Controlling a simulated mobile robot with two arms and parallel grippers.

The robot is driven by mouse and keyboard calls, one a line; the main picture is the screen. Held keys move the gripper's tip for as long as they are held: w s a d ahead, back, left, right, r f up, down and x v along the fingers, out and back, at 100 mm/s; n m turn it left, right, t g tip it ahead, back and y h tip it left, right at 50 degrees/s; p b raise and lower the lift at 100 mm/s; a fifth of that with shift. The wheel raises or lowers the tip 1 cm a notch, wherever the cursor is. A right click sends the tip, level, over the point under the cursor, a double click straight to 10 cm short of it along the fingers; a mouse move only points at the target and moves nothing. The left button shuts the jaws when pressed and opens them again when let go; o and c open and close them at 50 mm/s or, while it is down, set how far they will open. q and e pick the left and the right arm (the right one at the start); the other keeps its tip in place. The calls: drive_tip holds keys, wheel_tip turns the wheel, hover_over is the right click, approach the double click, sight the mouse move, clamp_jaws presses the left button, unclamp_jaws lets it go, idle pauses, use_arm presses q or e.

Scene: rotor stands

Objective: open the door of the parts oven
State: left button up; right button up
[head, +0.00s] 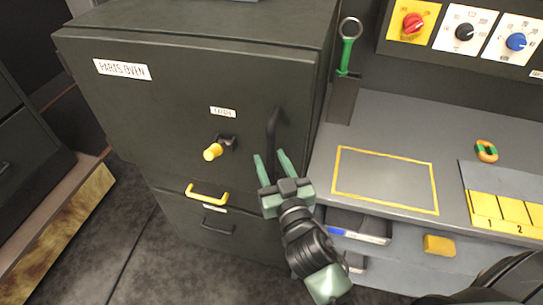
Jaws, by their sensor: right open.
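The parts oven (150,110) is a dark cabinet at the left and centre, with a "PARTS OVEN" label at its upper left. Its front door looks closed. A dark vertical bar handle (272,130) is on the door's right side. A yellow knob (213,151) on a dark mount sticks out to the left of the handle, under a small label. My right gripper (270,157) is open, its green fingers pointing up at the lower end of the handle. I cannot tell whether they touch it. My left gripper is not in view.
Below the door is a yellow handle (207,194) with a dark drawer pull under it. To the right, a grey worktop (390,125) carries a yellow-outlined area, a green-and-orange ring (486,151) and numbered yellow slots. A green-handled tool (348,50) stands in a dark holder beside the oven.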

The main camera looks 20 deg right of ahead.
drive_tip(key=shift+w, duration=0.3)
clamp_jaws()
idle(1.3)
